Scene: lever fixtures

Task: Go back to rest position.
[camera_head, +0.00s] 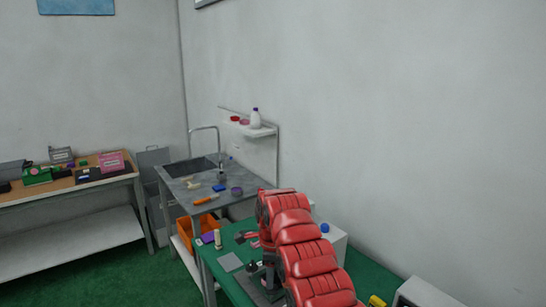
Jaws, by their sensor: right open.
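My right arm, with red segmented covers, rises from the bottom of the head view and bends down over the green-topped table (226,264). My right gripper (264,272) is dark and small at the lower end of the bend, over a grey fixture on the table. It is open, with nothing seen in it. The arm's red links hide part of the gripper and of the table. My left gripper is not in view.
A grey sink table (205,180) stands behind the green table, with an orange crate (186,230) below. A wall shelf (262,131) holds a white bottle. A cluttered workbench (72,180) is at the left. Green floor (100,280) is free at lower left.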

